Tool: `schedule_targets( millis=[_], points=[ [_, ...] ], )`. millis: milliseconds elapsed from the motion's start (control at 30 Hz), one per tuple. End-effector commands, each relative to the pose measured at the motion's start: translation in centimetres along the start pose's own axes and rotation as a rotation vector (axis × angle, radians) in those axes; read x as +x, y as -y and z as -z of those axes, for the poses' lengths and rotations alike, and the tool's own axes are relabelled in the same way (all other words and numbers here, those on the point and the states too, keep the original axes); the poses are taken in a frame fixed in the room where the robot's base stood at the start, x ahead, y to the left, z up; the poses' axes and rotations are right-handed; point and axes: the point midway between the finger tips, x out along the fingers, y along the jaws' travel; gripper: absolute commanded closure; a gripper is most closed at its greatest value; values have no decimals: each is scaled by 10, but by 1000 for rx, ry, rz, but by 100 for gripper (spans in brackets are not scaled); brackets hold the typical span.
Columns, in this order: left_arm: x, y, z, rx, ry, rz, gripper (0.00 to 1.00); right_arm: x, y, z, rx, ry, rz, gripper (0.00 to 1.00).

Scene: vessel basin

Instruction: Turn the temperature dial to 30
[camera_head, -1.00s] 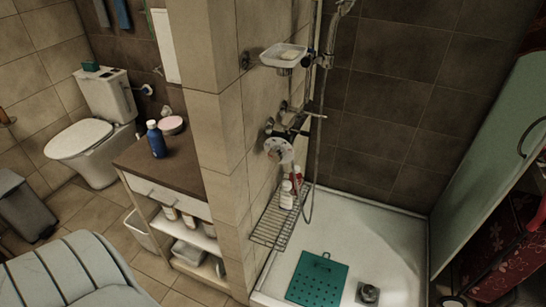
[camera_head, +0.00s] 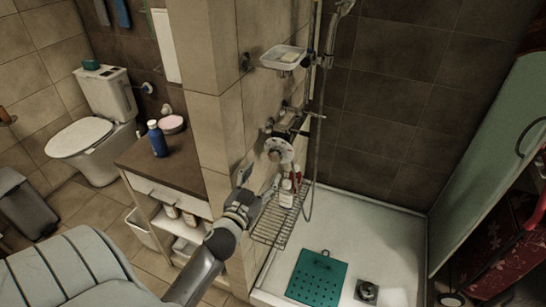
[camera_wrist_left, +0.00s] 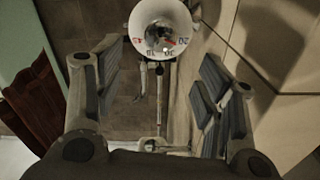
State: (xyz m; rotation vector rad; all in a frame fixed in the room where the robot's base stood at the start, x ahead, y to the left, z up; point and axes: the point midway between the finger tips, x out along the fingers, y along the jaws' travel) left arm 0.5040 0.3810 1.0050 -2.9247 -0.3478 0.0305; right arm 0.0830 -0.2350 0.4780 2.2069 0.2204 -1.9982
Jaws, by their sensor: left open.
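The temperature dial (camera_head: 279,151) is a round white disc with small markings, set on the shower wall below the mixer tap. In the left wrist view the dial (camera_wrist_left: 161,28) shows at the top, with blue and red marks and numbers along its lower edge; the exact setting is too small to read surely. My left gripper (camera_head: 258,178) reaches up from the bottom in the head view, below and left of the dial. In the left wrist view the left gripper (camera_wrist_left: 160,95) is open and empty, its fingers apart and short of the dial. My right gripper is not seen.
A wire rack (camera_head: 270,228) with bottles (camera_head: 287,193) is on the wall below the dial. A soap dish (camera_head: 284,57) is above, and a shower hose (camera_head: 312,130) hangs just right. The tiled wall corner (camera_head: 222,130) stands close left of the dial.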

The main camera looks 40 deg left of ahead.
Motion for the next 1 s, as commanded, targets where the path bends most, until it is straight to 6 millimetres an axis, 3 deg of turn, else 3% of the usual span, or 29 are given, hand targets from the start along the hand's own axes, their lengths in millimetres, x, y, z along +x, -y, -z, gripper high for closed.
schedule_targets(
  millis=[300,500,1000],
  points=[
    [56,0,3,0,-2,-1,37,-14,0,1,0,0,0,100],
    [80,0,2,-1,-1,0,37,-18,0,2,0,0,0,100],
    [92,0,1,-1,-1,-1,38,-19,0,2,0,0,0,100]
  ],
)
